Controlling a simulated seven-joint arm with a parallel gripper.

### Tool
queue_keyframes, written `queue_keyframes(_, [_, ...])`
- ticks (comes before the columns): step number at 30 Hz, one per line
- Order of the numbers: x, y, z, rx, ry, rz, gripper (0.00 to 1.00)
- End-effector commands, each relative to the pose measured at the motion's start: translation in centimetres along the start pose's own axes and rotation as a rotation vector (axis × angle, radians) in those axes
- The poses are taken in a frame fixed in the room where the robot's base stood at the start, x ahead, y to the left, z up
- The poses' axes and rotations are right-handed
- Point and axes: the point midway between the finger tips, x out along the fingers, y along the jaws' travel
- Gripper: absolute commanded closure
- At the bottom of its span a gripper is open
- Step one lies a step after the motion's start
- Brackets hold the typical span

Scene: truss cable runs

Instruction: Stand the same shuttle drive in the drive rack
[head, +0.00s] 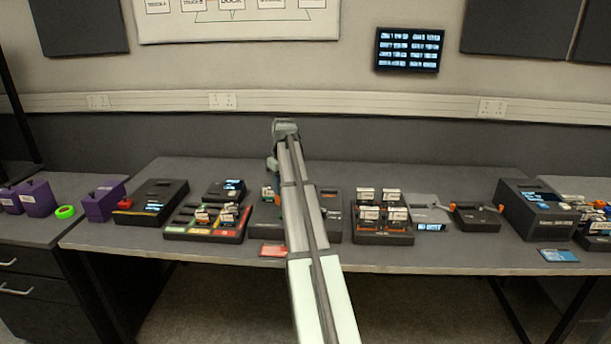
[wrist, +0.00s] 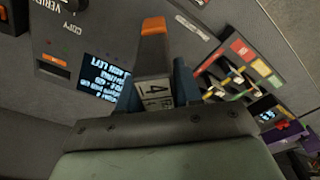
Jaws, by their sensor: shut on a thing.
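My gripper (wrist: 157,84) is shut on a shuttle drive (wrist: 155,58), with its blue fingers on either side. The drive has a dark body, an orange end and a white label with a 4. In the wrist view it is over a grey console (wrist: 75,50) marked VERIFY and COPY, beside a lit screen; I cannot tell whether it touches the console. In the head view my arm mostly hides the gripper and the held drive. A dark rack (head: 383,239) right of my arm holds several white-labelled drives with orange parts; it looks like the drive rack.
A tray with coloured slots (head: 189,232), holding a few drives, stands left of my arm. A red card (head: 272,250) lies at the front edge. A grey device (head: 428,212), a dark box with orange handles (head: 476,219) and a large dark unit (head: 540,208) stand to the right.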

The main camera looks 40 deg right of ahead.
Motion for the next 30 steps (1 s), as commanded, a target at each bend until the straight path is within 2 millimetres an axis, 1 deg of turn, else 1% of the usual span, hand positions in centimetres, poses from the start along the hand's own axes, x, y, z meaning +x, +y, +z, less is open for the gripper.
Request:
queue_keyframes(1, [0.0,-2.6,0.6,-0.001,0.001,0.000,1.00])
queue_keyframes(3, [-0.1,-5.3,0.9,0.000,0.002,0.000,1.00])
queue_keyframes(5, [-0.2,-7.7,1.2,-0.003,0.003,-0.001,1.00])
queue_keyframes(6, [-0.3,-9.2,1.3,-0.008,0.004,-0.001,1.00])
queue_keyframes(11, [-0.6,-15.4,2.2,-0.040,0.005,-0.005,1.00])
queue_keyframes(12, [-0.6,-16.9,2.4,-0.052,0.005,-0.006,1.00])
queue_keyframes(15, [-0.8,-19.9,2.8,-0.081,0.004,-0.009,1.00])
queue_keyframes(18, [-0.9,-22.0,3.1,-0.109,0.004,-0.012,1.00])
queue_keyframes(21, [-1.1,-23.7,3.4,-0.136,0.003,-0.015,1.00])
queue_keyframes(30, [-1.4,-27.7,3.9,-0.238,0.000,-0.025,1.00])
